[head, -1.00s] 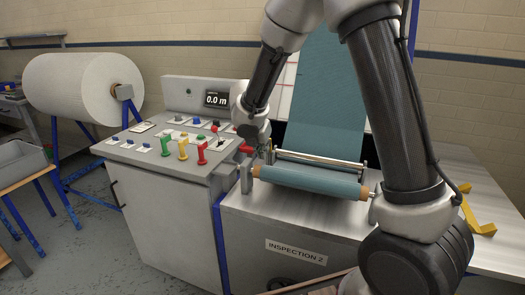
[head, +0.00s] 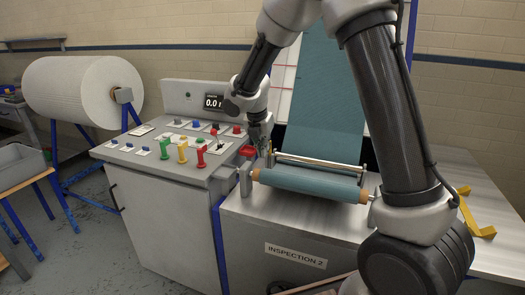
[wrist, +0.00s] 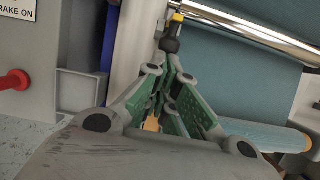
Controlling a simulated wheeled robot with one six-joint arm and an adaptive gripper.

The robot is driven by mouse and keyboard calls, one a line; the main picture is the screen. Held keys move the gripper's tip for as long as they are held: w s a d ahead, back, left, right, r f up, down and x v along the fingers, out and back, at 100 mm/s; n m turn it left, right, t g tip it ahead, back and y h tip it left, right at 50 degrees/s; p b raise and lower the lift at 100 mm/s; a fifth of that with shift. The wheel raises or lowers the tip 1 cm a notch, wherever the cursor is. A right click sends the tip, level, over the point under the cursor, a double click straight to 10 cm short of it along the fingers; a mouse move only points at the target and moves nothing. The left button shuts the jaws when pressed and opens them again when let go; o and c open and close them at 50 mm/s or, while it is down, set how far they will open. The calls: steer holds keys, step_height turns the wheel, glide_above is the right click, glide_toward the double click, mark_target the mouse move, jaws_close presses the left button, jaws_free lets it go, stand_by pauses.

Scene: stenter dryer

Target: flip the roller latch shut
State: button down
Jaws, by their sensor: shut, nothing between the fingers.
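The teal fabric roller (head: 310,184) with orange-brown ends lies across the front of the inspection table. It also shows in the wrist view (wrist: 262,133). In the head view my gripper (head: 266,150) is just above the roller's left end.
A control console (head: 160,190) with coloured handles and buttons stands to the left. A red knob (wrist: 14,80) sticks out beside a brake sign. A metal bar (head: 320,162) runs behind the roller.

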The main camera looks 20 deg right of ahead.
steer(key=w+d+r+g+y, duration=0.1)
steer(key=w+d+g+y, duration=0.1)
steer(key=g, duration=0.1)
steer(key=w+d+r+g+y, duration=0.1)
steer(key=w+g+y, duration=0.1)
steer(key=shift+r, duration=0.3)
steer(key=shift+w+d+r, duration=0.2)
steer(key=shift+w+d, duration=0.1)
steer(key=shift+w, duration=0.2)
steer(key=shift+w+d, duration=0.7)
steer(key=shift+w, duration=0.25)
steer(key=shift+w+d+f, duration=0.3)
steer(key=shift+w+d, duration=0.3)
steer(key=shift+w, duration=0.25)
steer(key=v, duration=1.2)
steer(key=shift+w+g, duration=0.2)
steer(key=shift+g, duration=0.1)
